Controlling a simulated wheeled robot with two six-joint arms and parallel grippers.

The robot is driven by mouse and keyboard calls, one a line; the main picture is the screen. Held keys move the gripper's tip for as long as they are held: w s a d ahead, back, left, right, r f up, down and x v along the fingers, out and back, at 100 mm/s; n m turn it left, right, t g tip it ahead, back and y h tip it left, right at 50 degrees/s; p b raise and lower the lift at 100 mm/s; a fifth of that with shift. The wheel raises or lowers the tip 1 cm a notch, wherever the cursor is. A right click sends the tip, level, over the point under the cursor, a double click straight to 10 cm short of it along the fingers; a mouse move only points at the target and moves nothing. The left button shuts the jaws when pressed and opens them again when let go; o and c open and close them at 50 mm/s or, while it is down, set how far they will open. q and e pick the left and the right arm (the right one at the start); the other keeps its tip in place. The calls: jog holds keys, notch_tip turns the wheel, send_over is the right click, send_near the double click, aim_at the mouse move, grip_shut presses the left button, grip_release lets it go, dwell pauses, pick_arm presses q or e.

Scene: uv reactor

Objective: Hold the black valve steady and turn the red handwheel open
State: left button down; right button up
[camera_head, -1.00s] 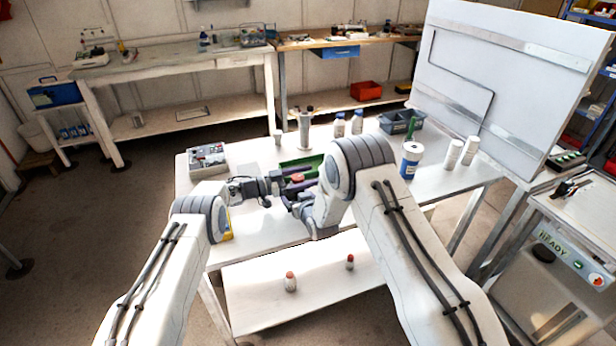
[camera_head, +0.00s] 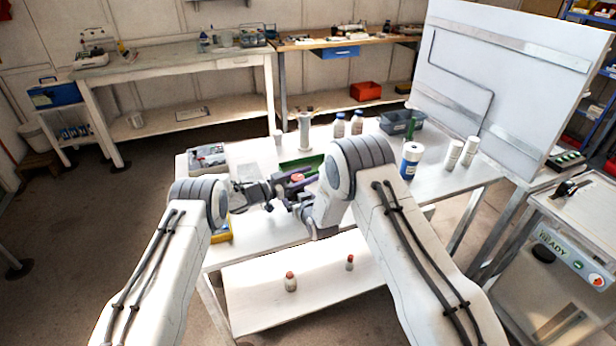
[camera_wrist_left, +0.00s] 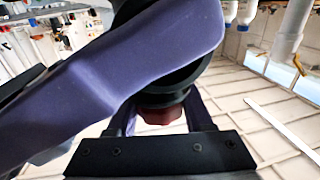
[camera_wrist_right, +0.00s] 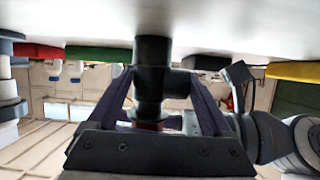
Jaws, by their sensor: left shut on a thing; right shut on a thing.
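The black valve (camera_wrist_right: 152,85) fills the middle of the right wrist view, a dark upright body with a side branch. My right gripper (camera_head: 294,197) has its purple fingers shut on it, one each side. The red handwheel (camera_wrist_left: 160,116) shows as a small dark-red part below the black body in the left wrist view, between my left gripper's fingers, which are shut on it. My left gripper (camera_head: 282,184) reaches in from the left. A large purple finger crosses the left wrist view and hides much of the valve. In the head view both arms hide most of the valve.
The white table (camera_head: 250,229) carries a grey box (camera_head: 207,156), a green tray (camera_head: 312,163), a blue-labelled jar (camera_head: 410,160), white bottles (camera_head: 454,153) and a grey bin (camera_head: 396,123). A tall white panel (camera_head: 515,80) stands at the right.

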pick_arm(q)
jog(key=shift+w+a+n+t+y, duration=0.2)
jog(key=shift+n+t+y, duration=0.4)
jog(key=shift+n+t, duration=0.25)
jog(key=shift+w+a+n+t+y, duration=0.1)
jog(key=shift+w+n+t+y, duration=0.05)
jog(key=shift+n+t+y, duration=0.65)
jog(key=shift+m, duration=0.25)
jog(key=shift+c, duration=1.5)
grip_release()
jog(key=shift+s, duration=0.1)
jog(key=v, duration=1.2)
jog(key=shift+f, duration=0.2)
